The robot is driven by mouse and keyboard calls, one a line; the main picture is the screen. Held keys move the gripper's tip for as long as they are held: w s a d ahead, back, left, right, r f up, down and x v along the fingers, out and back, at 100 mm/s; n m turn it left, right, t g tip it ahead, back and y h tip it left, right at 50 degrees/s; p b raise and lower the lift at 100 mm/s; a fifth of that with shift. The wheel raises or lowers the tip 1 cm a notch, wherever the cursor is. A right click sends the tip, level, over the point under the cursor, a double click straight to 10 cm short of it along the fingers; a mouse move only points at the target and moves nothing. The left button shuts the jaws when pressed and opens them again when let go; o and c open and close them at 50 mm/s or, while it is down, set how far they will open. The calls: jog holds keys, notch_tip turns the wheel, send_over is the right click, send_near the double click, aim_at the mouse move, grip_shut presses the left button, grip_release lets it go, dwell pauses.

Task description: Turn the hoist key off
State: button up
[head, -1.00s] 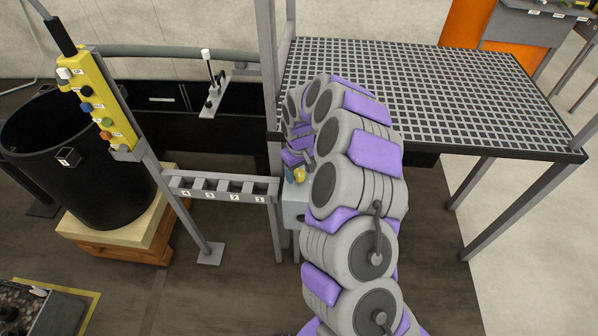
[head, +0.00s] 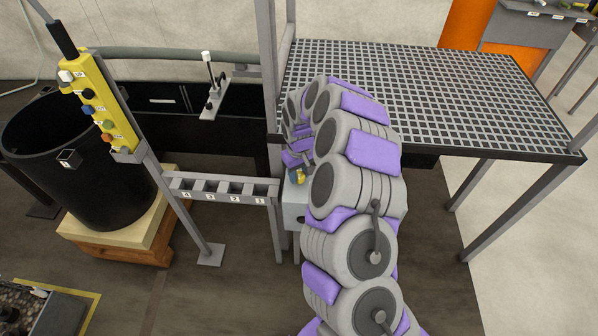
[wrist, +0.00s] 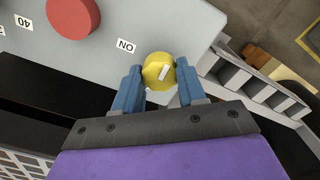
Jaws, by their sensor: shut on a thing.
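The yellow hoist key (wrist: 153,80) is a round knob with a white pointer line on a grey box face (wrist: 190,25). In the wrist view my gripper (wrist: 158,69) has its two blue fingers on either side of the knob, shut on it. The pointer line slants toward the upper right of the picture. An ON label (wrist: 126,46) sits to the knob's upper left, off the pointer's line. In the head view the yellow key (head: 299,177) shows small beside my arm, on the grey box (head: 293,212); my fingers are mostly hidden there.
A numbered slotted rack (head: 222,199) stands left of the box. A grating platform (head: 450,95) is to the right. A yellow button pendant (head: 102,105) hangs at the left by a black tub (head: 95,195).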

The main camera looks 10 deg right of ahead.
aim_at(299, 174)
jog(key=shift+m, duration=0.3)
jog(key=o, duration=1)
jog(key=shift+o, duration=0.2)
jog(key=shift+r, duration=0.15)
notch_tip(299, 174, up, 17)
jog(key=p, duration=0.3)
jog(key=shift+p, duration=0.3)
jog(key=shift+a, duration=0.1)
